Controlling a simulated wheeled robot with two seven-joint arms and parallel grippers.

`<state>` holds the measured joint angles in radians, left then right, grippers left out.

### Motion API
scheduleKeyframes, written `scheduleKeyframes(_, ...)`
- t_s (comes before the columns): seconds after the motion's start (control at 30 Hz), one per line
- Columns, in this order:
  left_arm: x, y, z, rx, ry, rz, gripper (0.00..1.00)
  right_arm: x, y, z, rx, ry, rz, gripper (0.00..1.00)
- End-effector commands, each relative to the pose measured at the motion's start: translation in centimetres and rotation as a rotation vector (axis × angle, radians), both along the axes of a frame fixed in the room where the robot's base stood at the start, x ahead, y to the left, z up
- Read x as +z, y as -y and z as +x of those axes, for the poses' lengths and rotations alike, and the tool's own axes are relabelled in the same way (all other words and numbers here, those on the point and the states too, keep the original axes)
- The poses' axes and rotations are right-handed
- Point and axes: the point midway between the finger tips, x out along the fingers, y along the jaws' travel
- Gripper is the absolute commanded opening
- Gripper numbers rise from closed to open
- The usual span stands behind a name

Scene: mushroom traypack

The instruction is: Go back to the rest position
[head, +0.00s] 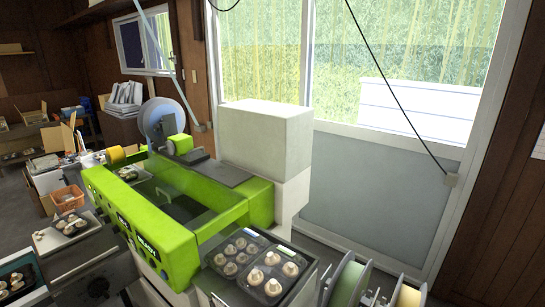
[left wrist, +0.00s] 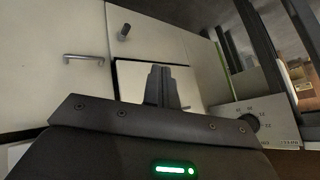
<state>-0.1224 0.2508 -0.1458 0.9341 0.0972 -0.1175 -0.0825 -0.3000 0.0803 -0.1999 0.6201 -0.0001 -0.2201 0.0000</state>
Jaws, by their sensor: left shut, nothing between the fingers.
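My left gripper (left wrist: 161,86) shows in the left wrist view with its two dark fingers together and nothing between them. It points toward pale cabinet fronts (left wrist: 60,45), and I see no contact. I cannot make out my left gripper for certain in the head view. My right gripper is in neither view. In the head view, the green packing machine (head: 183,247) stands in the middle. Black trays of mushrooms (head: 271,284) sit at its right end. Another tray of mushrooms (head: 69,224) lies to its left.
A metal handle (left wrist: 84,57) and a dark knob (left wrist: 125,31) stick out from the cabinet fronts. An orange basket (head: 68,198) stands left of the machine. Reels (head: 348,284) stand at the bottom right. A large window (head: 400,70) fills the back wall.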

Motion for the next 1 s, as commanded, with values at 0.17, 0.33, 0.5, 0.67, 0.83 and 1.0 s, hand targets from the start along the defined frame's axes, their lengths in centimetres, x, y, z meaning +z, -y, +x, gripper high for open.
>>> scheduleKeyframes(0.17, -7.6, 4.5, -12.3, 0.055, -0.28, -0.102, 0.0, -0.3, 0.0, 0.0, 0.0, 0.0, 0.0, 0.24)
scheduleKeyframes(0.33, -11.3, 8.8, -22.6, 0.071, -0.484, -0.162, 0.0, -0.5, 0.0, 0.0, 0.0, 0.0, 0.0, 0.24)
scheduleKeyframes(0.5, -12.4, 12.0, -28.9, 0.067, -0.584, -0.196, 0.0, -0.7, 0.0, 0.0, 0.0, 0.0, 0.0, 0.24)
scheduleKeyframes(0.67, -12.6, 13.3, -31.0, 0.066, -0.608, -0.21, 0.0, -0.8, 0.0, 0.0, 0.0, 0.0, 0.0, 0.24)
scheduleKeyframes(0.83, -12.5, 13.3, -31.1, 0.066, -0.609, -0.209, 0.0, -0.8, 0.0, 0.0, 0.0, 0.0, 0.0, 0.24)
scheduleKeyframes(1.0, -12.5, 13.3, -31.1, 0.066, -0.609, -0.209, 0.0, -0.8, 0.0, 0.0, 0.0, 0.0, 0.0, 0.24)
